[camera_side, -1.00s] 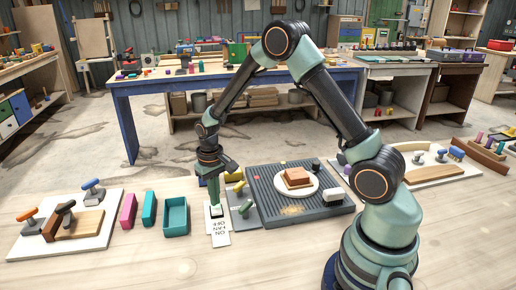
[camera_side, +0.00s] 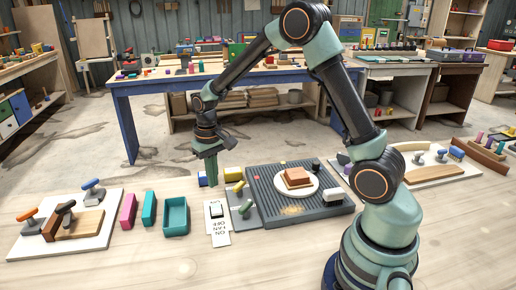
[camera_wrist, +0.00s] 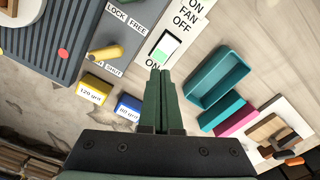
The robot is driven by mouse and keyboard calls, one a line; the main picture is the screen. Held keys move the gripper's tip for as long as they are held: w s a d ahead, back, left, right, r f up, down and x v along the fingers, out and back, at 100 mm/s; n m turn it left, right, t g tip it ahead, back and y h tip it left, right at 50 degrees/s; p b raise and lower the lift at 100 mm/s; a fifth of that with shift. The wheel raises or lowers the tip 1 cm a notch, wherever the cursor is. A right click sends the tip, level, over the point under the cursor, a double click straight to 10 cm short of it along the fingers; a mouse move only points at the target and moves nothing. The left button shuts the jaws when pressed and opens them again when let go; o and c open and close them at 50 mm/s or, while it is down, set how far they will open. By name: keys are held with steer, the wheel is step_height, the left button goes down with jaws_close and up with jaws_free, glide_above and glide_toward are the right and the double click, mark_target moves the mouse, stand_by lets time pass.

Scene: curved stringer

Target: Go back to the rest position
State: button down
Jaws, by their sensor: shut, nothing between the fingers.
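My gripper (camera_side: 211,172) is shut and empty. In the side view it hangs in the air above and behind the white fan switch plate (camera_side: 217,227), fingers pointing down and apart from it. In the wrist view my gripper's fingers (camera_wrist: 164,100) lie side by side, with the fan switch (camera_wrist: 163,48) just beyond their tips. My arm is bent, with its elbow high over the bench.
A ribbed grey board (camera_side: 300,195) carries a white plate with a brown block. A teal tray (camera_side: 175,217) and clamp boards (camera_side: 70,225) stand left. Yellow and blue grit blocks (camera_wrist: 94,89) lie near my gripper. The front of the bench (camera_side: 180,265) is clear.

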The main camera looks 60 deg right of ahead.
steer(key=s+a+r+n+t, duration=0.1)
steer(key=s+a+r+t, duration=0.1)
steer(key=s+r, duration=0.5)
steer(key=s+a+r+n+t, duration=0.2)
steer(key=s+r+t, duration=0.1)
steer(key=s+r, duration=0.4)
step_height(320, 180, up, 2)
steer(key=shift+s+a+r+t, duration=0.25)
steer(key=shift+s+a+t, duration=0.05)
steer(key=shift+s+a, duration=0.05)
